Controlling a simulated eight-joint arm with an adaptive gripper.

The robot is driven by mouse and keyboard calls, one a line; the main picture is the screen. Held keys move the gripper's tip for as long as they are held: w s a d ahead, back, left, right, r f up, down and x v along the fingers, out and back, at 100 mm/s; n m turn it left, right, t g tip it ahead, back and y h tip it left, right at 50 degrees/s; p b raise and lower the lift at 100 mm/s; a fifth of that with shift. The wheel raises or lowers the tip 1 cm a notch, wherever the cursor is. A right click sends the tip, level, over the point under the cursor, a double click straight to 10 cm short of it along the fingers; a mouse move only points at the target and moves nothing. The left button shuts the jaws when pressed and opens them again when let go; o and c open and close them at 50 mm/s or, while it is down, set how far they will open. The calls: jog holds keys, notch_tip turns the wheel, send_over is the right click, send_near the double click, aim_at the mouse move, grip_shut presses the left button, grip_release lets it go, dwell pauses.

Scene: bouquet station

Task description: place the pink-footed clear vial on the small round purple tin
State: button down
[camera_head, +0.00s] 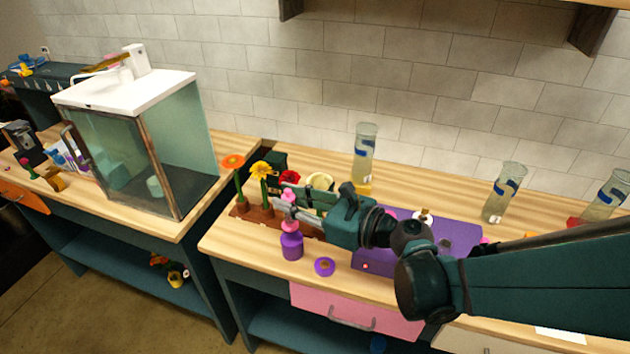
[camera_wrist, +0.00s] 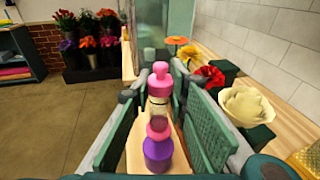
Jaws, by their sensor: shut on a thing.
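My gripper (camera_wrist: 160,108) is shut on the clear vial (camera_wrist: 158,105), which has a pink top and pink at its lower end. In the head view the vial (camera_head: 289,196) is largely hidden by my gripper (camera_head: 287,204). The small round purple tin (camera_head: 324,266) lies flat near the table's front edge, right of the bottle, with a brownish centre.
Orange and yellow flowers (camera_head: 259,170) stand in a brown rack (camera_head: 240,210) behind and left of my gripper. Tall glass vases (camera_head: 365,150) stand along the back. Bare wood surrounds the tin.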

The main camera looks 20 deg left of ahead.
jog(key=shift+f, duration=0.15)
jog(key=shift+f+b, duration=0.65)
jog(key=shift+f, duration=1.3)
jog(key=shift+f, duration=0.15)
jog(key=c, duration=2.2)
grip_release()
jog(key=shift+c, duration=0.2)
jog(key=shift+r, duration=0.2)
jog(key=p+v, duration=0.1)
jog(key=v, duration=1.1)
jog(key=shift+p, duration=0.4)
jog(key=shift+d+f, duration=0.1)
